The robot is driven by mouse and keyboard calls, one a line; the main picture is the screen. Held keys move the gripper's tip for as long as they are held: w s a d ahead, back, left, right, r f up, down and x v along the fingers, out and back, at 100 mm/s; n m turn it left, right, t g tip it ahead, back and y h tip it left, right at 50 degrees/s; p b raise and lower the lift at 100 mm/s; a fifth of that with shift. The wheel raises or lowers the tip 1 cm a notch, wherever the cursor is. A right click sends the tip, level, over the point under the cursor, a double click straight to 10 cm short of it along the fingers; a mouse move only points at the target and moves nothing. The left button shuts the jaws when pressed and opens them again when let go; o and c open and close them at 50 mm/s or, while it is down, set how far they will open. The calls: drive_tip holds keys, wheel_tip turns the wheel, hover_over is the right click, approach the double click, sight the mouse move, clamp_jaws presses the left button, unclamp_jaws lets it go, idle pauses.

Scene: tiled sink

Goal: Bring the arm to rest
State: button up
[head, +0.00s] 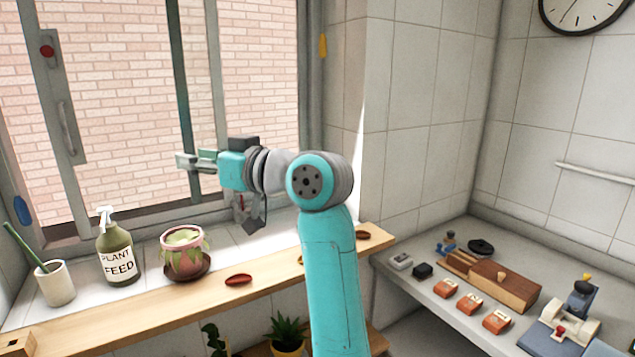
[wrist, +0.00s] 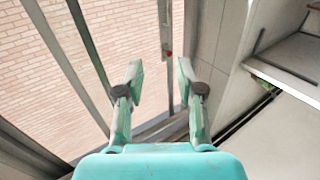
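My gripper (head: 197,160) is raised in front of the window, above the wooden sill shelf, and points left in the head view. In the wrist view my gripper (wrist: 158,75) has its two fingers spread apart with nothing between them. Behind the fingers are the window frame and the brick wall outside. My turquoise arm rises from the bottom middle of the head view and bends left at the elbow. It touches nothing that I can see.
A grey counter (head: 404,284) at right holds a wooden box (head: 503,286) and small items. The air around my gripper is clear.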

drive_tip(key=w+d+f+m+t+h, duration=0.1)
drive_tip(key=d+f+m+t+h, duration=0.3)
drive_tip(key=f, duration=0.9)
drive_tip(key=d+f+m, duration=0.2)
drive_tip(key=d+f, duration=0.4)
drive_tip(key=f, duration=0.7)
drive_tip(key=s+d+f+m+t+h, duration=0.1)
drive_tip(key=s+d+f+m+h, duration=0.15)
drive_tip(key=s+d+f, duration=0.55)
drive_tip(key=s+d+f+m+t+h, duration=0.2)
drive_tip(key=d+f+h, duration=0.15)
drive_tip(key=f, duration=0.85)
drive_tip(key=s+d+f+m+h, duration=0.1)
drive_tip(key=s+d+f, duration=0.25)
drive_tip(key=s, duration=0.35)
drive_tip(key=s+d+f+h, duration=0.1)
drive_tip(key=s+d+f, duration=0.1)
drive_tip(key=s+d, duration=0.4)
drive_tip(key=s+d+f+m+h, duration=0.1)
drive_tip(key=s+d+f+h, duration=0.15)
drive_tip(key=s, duration=0.55)
drive_tip(key=s+d+r, duration=0.2)
drive_tip(key=s, duration=0.8)
drive_tip(key=s+d+r+h, duration=0.1)
drive_tip(key=s+d+r, duration=0.1)
drive_tip(key=s, duration=0.9)
drive_tip(key=shift+d+r, duration=0.2)
drive_tip(key=shift+r, duration=0.55)
